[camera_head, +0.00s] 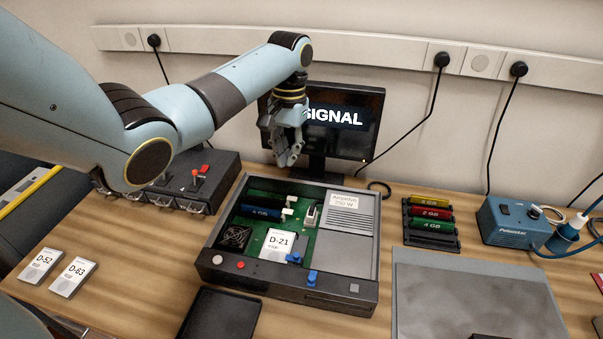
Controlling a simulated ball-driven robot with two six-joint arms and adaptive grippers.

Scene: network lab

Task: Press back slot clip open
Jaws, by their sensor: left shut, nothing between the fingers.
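An open computer case (290,297) stands on the bench with its green board showing. Near the back of the board lies a dark blue 4 GB memory module (262,213). Small white slot clips (291,199) show at its right end; how far each is tilted is too small to tell. My left gripper (290,160) is shut and empty, pointing down above the back edge of the case, in front of the monitor. It looks apart from the clips. My right gripper is not in view.
A monitor (345,112) reading "SIGNAL" stands behind the case. A rack of memory modules (430,240) and a blue power box (510,220) are on the right.

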